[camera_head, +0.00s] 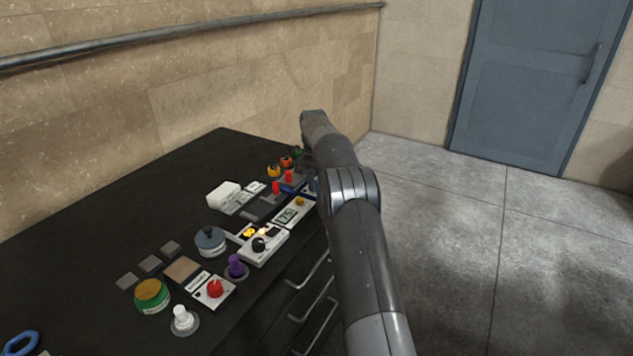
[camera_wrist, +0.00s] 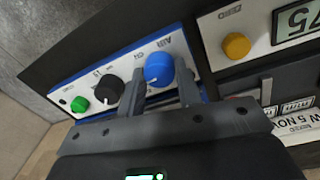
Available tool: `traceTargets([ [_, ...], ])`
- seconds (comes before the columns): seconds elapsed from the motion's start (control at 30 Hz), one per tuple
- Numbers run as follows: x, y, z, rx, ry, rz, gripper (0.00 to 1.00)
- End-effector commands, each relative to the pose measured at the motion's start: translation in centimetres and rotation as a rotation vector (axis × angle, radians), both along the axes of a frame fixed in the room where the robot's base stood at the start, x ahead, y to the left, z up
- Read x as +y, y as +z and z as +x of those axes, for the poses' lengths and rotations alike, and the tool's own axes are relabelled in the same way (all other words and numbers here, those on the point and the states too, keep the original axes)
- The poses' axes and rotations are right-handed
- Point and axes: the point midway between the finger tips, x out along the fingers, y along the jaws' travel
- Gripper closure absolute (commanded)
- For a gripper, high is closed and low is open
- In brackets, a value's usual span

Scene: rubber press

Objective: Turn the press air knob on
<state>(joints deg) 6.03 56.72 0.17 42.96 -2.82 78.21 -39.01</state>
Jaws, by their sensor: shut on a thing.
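The blue knob (camera_wrist: 158,68) is on a white panel with blue edges (camera_wrist: 203,64), beside lettering that seems to read "AIR". In the wrist view my gripper (camera_wrist: 163,84) has one finger on each side of it and is shut on it. In the head view my arm reaches over the right edge of the black bench (camera_head: 85,215) and covers most of this panel, so the knob's setting cannot be told there.
On the same panel, a black knob (camera_wrist: 108,89) and a green button (camera_wrist: 79,104) stand left of my gripper. A yellow button (camera_wrist: 236,46) and a display (camera_wrist: 297,22) lie to the right. Other control boxes and knobs crowd the bench; floor at right is clear.

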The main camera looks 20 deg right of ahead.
Motion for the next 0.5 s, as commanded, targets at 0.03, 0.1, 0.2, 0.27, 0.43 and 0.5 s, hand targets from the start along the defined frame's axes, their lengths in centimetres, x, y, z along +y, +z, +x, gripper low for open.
traceTargets([
  [0.03,0.0,0.09,0.07,-0.002,-0.045,-0.001,0.91],
  [0.1,-0.01,0.07,0.09,-0.003,-0.111,0.0,0.91],
  [0.2,-0.04,0.08,0.11,-0.004,-0.207,-0.001,0.91],
  [0.27,-0.01,0.06,0.12,-0.003,-0.263,-0.002,0.91],
  [0.43,0.0,0.1,0.17,-0.004,-0.425,-0.001,0.91],
  [0.5,0.0,0.13,0.18,-0.004,-0.491,-0.001,0.91],
])
